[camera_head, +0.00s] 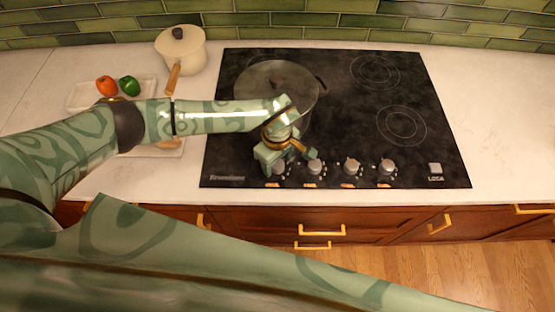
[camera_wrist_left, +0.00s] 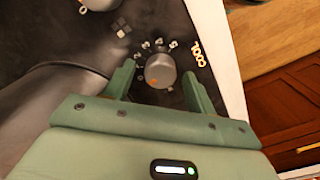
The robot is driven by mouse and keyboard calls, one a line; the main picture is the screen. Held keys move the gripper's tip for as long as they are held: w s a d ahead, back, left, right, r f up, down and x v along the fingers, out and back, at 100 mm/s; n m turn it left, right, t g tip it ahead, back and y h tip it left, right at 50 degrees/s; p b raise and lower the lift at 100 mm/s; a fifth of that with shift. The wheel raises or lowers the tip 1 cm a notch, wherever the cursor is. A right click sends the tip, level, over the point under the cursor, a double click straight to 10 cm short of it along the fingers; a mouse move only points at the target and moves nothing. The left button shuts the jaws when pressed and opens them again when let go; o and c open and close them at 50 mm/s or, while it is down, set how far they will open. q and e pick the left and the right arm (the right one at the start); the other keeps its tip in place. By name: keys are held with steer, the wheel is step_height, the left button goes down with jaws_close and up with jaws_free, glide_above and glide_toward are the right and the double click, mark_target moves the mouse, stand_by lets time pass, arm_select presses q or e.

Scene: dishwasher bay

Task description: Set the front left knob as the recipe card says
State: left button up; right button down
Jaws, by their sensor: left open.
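My left gripper (camera_head: 283,158) is over the leftmost knob (camera_head: 279,168) on the front edge of the black cooktop (camera_head: 335,130), and partly hides it. In the left wrist view, the open fingers of this gripper (camera_wrist_left: 160,88) stand on either side of a grey round knob (camera_wrist_left: 160,70). Gaps show between the knob and both fingers. The knob has a small orange mark at its lower left, and white markings curve around its upper side. I cannot read its setting surely. No recipe card is recognisable. My right gripper is not in view.
More knobs (camera_head: 351,165) stand in a row to the right. A lidded pan (camera_head: 268,85) sits on the cooktop behind my gripper. A cream pot (camera_head: 190,50) and a tray (camera_head: 84,97) with an orange and a green vegetable are at left. Drawers with yellow handles (camera_head: 322,231) are below.

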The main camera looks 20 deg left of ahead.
arm_select(q)
steer(key=shift+c, duration=0.4)
steer(key=c, duration=0.9)
steer(key=shift+m, duration=1)
steer(key=m, duration=0.3)
steer(key=m+b, duration=0.1)
steer(key=m, duration=0.3)
steer(key=shift+m, duration=0.3)
steer(key=shift+m+b, duration=0.35)
steer(key=shift+m, duration=0.65)
